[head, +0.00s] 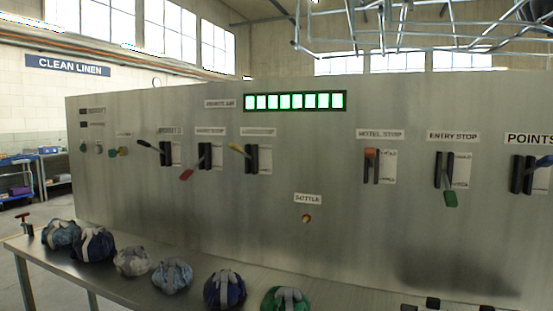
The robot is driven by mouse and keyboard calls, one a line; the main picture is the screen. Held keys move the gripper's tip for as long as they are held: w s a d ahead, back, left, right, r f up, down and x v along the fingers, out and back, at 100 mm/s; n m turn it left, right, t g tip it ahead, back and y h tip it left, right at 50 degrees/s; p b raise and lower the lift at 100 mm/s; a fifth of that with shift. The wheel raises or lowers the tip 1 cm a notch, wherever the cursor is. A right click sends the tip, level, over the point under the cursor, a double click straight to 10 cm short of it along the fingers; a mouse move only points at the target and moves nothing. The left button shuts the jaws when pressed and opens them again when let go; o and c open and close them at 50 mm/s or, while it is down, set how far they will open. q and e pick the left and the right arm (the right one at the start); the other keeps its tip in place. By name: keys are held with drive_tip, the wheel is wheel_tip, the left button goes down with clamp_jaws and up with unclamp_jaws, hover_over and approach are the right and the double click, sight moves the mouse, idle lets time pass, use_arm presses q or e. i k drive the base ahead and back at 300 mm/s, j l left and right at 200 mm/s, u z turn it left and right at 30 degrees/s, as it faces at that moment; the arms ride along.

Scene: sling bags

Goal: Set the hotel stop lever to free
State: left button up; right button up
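The hotel stop lever (371,153) is on the grey panel, right of the middle, under a plate reading HOTEL STOP (381,134). Its orange-red handle is at the top of a dark slotted mount and appears to point towards me. A small white plate (388,167) beside it has one word near the top, which looks like HOLD, and one lower down too small to read surely. Neither of my grippers shows in the head view.
The entry stop lever (450,198), with a green handle, hangs down to the right. A black-handled points lever (544,161) is at the right edge. More levers are on the left. Several tied bags (172,276) lie on the metal table (52,270) before the panel.

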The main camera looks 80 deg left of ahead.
sight(370, 153)
drive_tip(key=u, duration=1.95)
